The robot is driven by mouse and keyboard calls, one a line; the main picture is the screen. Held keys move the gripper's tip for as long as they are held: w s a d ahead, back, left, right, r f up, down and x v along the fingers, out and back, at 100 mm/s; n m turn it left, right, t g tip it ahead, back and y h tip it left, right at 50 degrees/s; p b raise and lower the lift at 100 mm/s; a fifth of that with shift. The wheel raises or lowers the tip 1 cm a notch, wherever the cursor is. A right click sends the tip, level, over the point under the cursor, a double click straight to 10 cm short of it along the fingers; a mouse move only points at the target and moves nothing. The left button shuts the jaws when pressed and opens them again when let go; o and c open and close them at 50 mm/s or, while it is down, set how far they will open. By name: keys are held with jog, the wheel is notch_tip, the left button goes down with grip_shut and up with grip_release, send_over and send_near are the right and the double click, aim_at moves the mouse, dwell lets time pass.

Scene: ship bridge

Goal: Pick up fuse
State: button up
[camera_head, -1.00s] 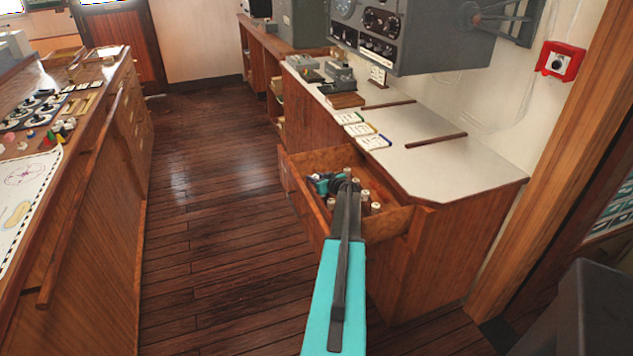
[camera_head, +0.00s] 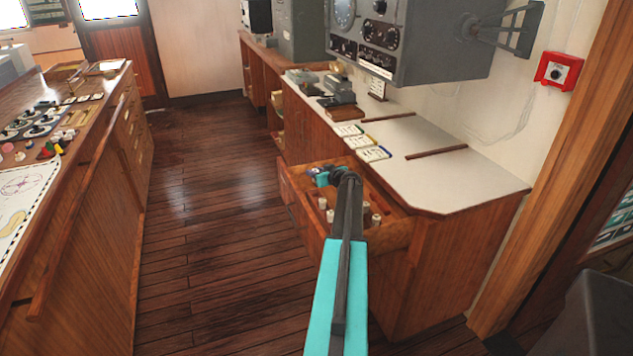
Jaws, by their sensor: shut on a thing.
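Several pale, brown-banded fuses stand upright in the open wooden drawer (camera_head: 397,232). One fuse (camera_head: 322,203) is at its left side, another fuse (camera_head: 330,216) is nearer the front, and a third fuse (camera_head: 376,219) is on the right. My gripper (camera_head: 314,176), teal and dark, is over the far left part of the drawer. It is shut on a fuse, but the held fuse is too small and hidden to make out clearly. My arm crosses in front of the drawer and hides its middle.
The white-topped counter (camera_head: 460,178) is right of the drawer, with cards (camera_head: 373,154) and a grey instrument box (camera_head: 408,40) above. A long console (camera_head: 85,200) runs along the left. The wooden floor (camera_head: 210,220) between is clear.

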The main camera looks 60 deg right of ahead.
jog(key=shift+r, duration=0.6)
jog(key=shift+r, duration=0.15)
